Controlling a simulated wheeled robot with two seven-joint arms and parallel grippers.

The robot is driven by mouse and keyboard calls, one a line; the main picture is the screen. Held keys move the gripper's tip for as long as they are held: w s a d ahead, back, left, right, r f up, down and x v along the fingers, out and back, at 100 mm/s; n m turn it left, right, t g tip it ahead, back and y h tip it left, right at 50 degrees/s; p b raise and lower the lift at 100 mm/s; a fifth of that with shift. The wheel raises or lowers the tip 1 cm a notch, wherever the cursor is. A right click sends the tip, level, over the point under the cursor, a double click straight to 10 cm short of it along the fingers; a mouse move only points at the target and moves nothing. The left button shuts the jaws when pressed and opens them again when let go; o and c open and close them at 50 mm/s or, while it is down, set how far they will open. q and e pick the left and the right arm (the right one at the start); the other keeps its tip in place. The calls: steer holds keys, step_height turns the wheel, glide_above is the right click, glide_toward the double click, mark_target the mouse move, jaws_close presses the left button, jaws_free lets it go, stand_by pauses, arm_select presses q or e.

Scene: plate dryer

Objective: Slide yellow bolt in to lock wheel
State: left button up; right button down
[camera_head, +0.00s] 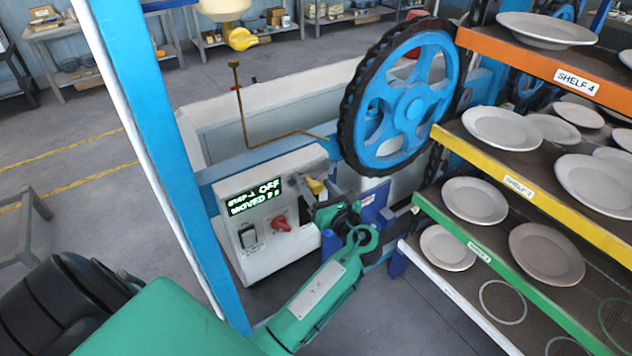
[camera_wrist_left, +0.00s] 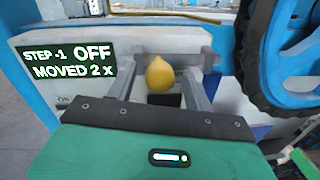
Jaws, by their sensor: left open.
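The yellow bolt (camera_head: 315,186) sits on the white control box, left of and below the blue wheel (camera_head: 410,100) with its dark toothed rim. In the left wrist view the bolt's rounded yellow end (camera_wrist_left: 160,74) faces me, and the wheel (camera_wrist_left: 296,55) is at the right. My left gripper (camera_head: 311,190) is at the bolt. In the left wrist view its two fingers (camera_wrist_left: 160,82) are open, one on each side of the yellow end, with gaps visible. The bolt's shaft is mostly hidden. My right gripper is not in view.
The control box (camera_head: 285,250) has a display (camera_head: 254,197) reading OFF, a red knob (camera_head: 281,223) and a switch. A plate rack (camera_head: 480,160) stands close on the right. A blue post (camera_head: 170,150) rises at the left. A bent brown rod (camera_head: 241,105) stands behind the box.

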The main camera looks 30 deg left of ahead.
mark_target(324, 171)
arm_select(q)
steer(key=shift+x, duration=0.85)
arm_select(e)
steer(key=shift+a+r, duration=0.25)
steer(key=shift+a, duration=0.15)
arm_select(q)
jaws_close()
steer(key=w, duration=0.1)
steer(key=w+d, duration=0.1)
steer(key=w, duration=0.1)
steer(key=shift+w+d+r, duration=0.1)
steer(key=shift+w+d, duration=0.3)
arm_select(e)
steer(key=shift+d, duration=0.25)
arm_select(q)
steer(key=shift+c, duration=1.7)
jaws_free()
steer(key=o, duration=0.3)
steer(key=shift+w, duration=0.1)
steer(key=shift+o, duration=0.2)
steer(key=shift+w, duration=0.15)
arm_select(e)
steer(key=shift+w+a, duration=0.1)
